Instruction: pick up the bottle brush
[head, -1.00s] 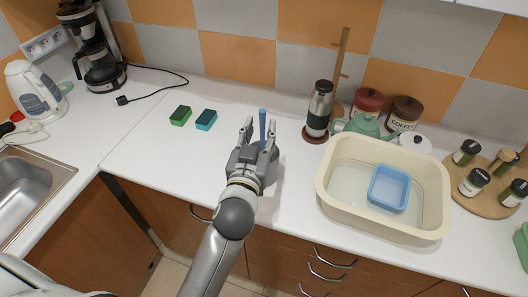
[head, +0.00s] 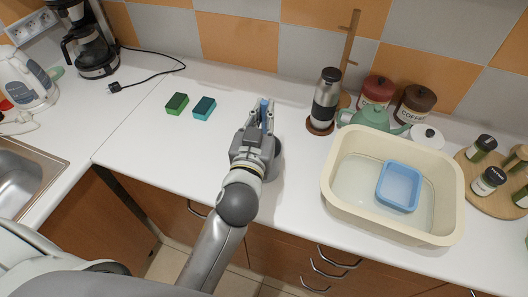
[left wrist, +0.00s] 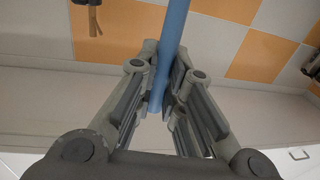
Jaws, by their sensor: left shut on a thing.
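The bottle brush shows as a blue handle (head: 264,104) between the fingertips of my left gripper (head: 262,116) in the head view, over the white counter. In the left wrist view the blue handle (left wrist: 172,45) runs from the top edge down between the fingers of the left gripper (left wrist: 164,92). The left gripper is shut on the handle. The brush's bristle end cannot be made out in either view. I cannot tell whether the brush still touches the counter. My right gripper is not in view.
A cream basin (head: 338,205) with a blue tub (head: 400,188) stands to the right. A steel flask (head: 325,98), a green teapot (head: 366,117) and canisters stand behind it. A green sponge (head: 176,104) and a teal sponge (head: 204,108) lie left. The counter left of the gripper is mostly clear.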

